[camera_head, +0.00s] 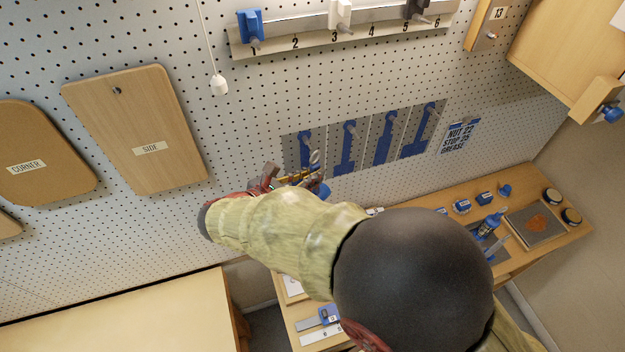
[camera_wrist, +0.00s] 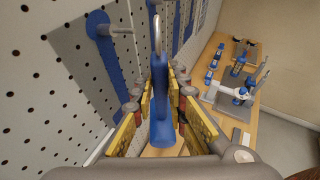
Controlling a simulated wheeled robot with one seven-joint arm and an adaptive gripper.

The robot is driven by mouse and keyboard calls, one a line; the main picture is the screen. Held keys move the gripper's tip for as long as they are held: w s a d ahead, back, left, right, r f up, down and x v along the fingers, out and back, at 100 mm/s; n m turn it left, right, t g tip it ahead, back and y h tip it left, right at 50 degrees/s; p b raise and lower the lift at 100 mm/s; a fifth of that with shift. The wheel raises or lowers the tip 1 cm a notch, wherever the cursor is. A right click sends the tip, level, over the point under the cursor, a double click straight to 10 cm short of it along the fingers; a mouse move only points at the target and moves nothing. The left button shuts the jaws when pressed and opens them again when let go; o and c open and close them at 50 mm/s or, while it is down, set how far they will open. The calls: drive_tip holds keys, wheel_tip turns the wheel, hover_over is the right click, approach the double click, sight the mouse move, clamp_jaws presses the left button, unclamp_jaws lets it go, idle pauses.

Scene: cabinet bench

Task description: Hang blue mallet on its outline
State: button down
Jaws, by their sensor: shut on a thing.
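My gripper (camera_head: 292,178) is shut on a blue tool, taken to be the blue mallet (camera_head: 323,190), close in front of the pegboard. In the wrist view, the blue mallet (camera_wrist: 161,115) stands between the yellow finger pads of my gripper (camera_wrist: 160,98), with a metal loop at its top. Several blue tool outlines on grey panels line the board. The leftmost outline (camera_head: 305,145) is just above my gripper; its lower part is hidden. In the wrist view, an outline (camera_wrist: 108,70) with a projecting metal peg (camera_wrist: 121,30) lies left of the mallet, apart from it.
A numbered rail (camera_head: 375,35) with hooks is above. Wooden boards (camera_head: 135,130) hang at left. A bench (camera_head: 560,238) with blue tools and jars stands at lower right. A pull cord (camera_head: 219,85) hangs above left. Bare pegboard lies left of the outlines.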

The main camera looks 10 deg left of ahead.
drive_tip(key=shift+w+a+f+b, duration=0.15)
drive_tip(key=shift+w+a, duration=0.15)
drive_tip(key=shift+w, duration=0.35)
drive_tip(key=shift+w+a+f+b, duration=0.15)
drive_tip(key=shift+w+a, duration=0.2)
drive_tip(key=shift+w, duration=0.3)
drive_tip(key=shift+w+a+f+b, duration=0.15)
drive_tip(key=shift+w+a, duration=0.15)
drive_tip(key=shift+w, duration=0.35)
drive_tip(key=c, duration=1.7)
unclamp_jaws()
drive_tip(key=shift+s, duration=0.1)
drive_tip(key=v, duration=1.1)
drive_tip(key=shift+s+a+r, duration=0.15)
drive_tip(key=shift+s+a, duration=0.1)
drive_tip(key=shift+a, duration=0.05)
